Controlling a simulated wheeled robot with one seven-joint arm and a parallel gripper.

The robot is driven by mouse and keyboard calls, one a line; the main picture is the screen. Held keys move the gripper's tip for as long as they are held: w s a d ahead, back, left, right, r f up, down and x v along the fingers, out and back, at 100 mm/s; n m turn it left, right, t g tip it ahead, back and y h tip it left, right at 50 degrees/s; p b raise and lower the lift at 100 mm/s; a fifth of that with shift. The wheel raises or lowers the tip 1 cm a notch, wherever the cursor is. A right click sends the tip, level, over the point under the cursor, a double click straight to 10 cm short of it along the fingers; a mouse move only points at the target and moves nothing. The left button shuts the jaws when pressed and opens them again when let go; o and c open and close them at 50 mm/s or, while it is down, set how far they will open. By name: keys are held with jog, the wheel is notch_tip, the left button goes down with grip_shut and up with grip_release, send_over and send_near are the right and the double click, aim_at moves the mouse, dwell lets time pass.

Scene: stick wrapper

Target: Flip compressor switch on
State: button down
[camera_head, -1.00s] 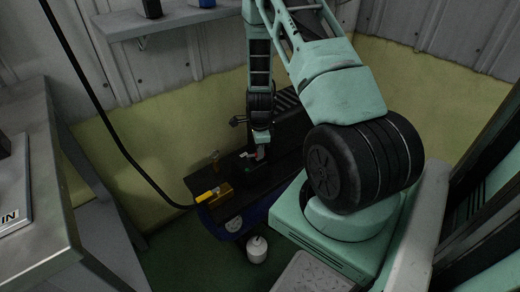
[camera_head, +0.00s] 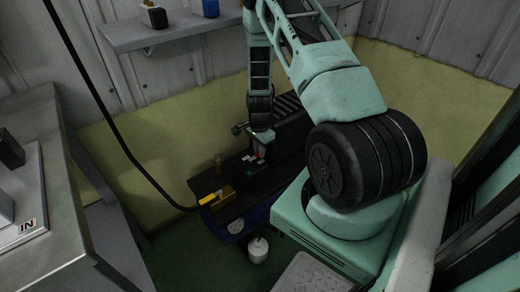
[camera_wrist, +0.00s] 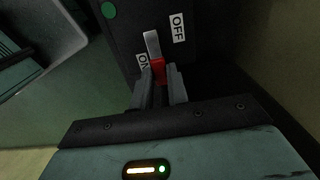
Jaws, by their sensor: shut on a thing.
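The compressor is a dark ribbed machine (camera_head: 293,112) over a blue tank (camera_head: 232,229), below the wall in the head view. In the wrist view its dark switch panel (camera_wrist: 122,38) carries an OFF label (camera_wrist: 177,27) at upper right and an ON label (camera_wrist: 142,62) at lower left. The switch lever has a metal bar (camera_wrist: 152,42) and a red end (camera_wrist: 158,70) beside the ON label. My gripper (camera_wrist: 160,86) is shut on the red end, with one finger on each side. In the head view my gripper (camera_head: 263,140) reaches down to the compressor; its grip is too small to tell there.
A yellow-handled valve (camera_head: 212,198) with a black hose (camera_head: 120,130) sits at the compressor's front left. A grey metal table (camera_head: 62,190) is at left, a wall shelf (camera_head: 170,30) above.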

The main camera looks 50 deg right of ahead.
dwell(0.3)
jog(key=c, duration=1.4)
grip_release()
jog(key=shift+o, duration=0.2)
notch_tip(320, 180, up, 17)
jog(key=p, duration=0.3)
jog(key=shift+r, duration=0.2)
